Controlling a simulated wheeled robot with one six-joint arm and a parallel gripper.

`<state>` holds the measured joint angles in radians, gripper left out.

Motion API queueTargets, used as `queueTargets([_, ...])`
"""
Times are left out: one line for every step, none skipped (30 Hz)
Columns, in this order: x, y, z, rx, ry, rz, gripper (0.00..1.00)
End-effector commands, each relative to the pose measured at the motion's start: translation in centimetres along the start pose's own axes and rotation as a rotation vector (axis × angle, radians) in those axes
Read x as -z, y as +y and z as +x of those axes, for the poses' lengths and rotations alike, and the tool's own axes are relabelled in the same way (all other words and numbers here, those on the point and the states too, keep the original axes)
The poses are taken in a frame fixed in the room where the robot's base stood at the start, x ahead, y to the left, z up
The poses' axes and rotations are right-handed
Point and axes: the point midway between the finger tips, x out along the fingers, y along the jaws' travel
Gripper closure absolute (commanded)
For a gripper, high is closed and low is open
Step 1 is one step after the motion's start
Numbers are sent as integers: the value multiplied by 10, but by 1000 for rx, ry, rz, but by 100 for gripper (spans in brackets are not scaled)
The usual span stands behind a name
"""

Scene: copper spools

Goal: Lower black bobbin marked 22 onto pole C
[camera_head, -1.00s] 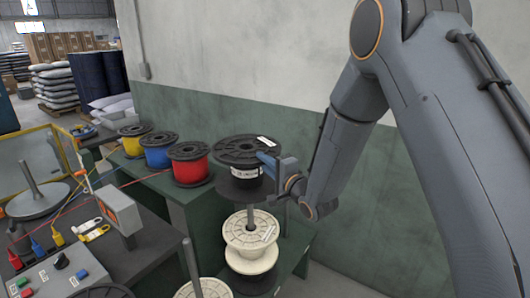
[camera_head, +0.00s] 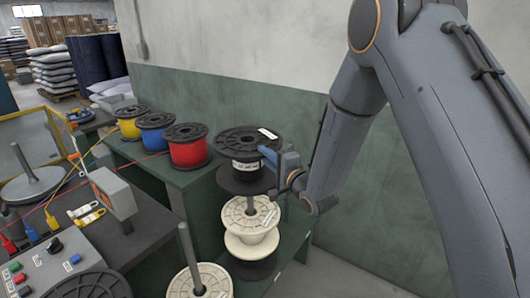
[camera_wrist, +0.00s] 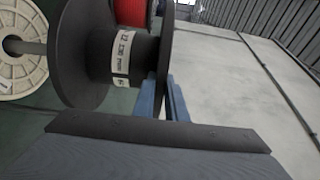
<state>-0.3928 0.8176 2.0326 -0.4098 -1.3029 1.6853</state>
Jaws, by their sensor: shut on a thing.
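In the wrist view the bobbin (camera_wrist: 85,55) has a white label starting with 22, beside my blue fingers (camera_wrist: 162,100). A grey pole (camera_head: 250,204) rises below the bobbin, in line with its middle. Its top is hidden by the lower flange, so I cannot tell how far it is inside. No letter C is readable.
A black flange (camera_head: 250,270) lies under the white spools. Red (camera_head: 188,150), blue (camera_head: 156,135) and yellow (camera_head: 130,124) spools stand on the green bench at left. Another pole (camera_head: 188,255) with a white spool stands in front. The wall is close behind.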

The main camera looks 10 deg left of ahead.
Motion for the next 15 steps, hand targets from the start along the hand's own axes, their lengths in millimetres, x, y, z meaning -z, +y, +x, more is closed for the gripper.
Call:
queueTargets([1, 4, 1, 4, 0, -1, 100])
queueTargets([1, 7, 1, 4, 0, -1, 100])
queueTargets([1, 10, 1, 4, 1, -1, 100])
queueTargets([1, 13, 1, 4, 1, 0, 100])
queueTargets([1, 15, 1, 5, 1, 0, 100])
queueTargets([1, 18, 1, 5, 1, 0, 100])
queueTargets([1, 21, 1, 5, 1, 0, 100])
queueTargets([1, 23, 1, 6, 1, 0, 100])
queueTargets([2, 26, 1, 6, 1, 0, 100])
queueTargets([2, 29, 1, 6, 1, 0, 100])
queueTargets([2, 31, 1, 6, 2, 0, 100])
queueTargets([2, 35, 1, 5, 2, 0, 100])
queueTargets([2, 38, 1, 5, 2, 0, 100])
queueTargets([2, 40, 1, 5, 2, 0, 100])
queueTargets([2, 44, 1, 4, 2, 0, 100])
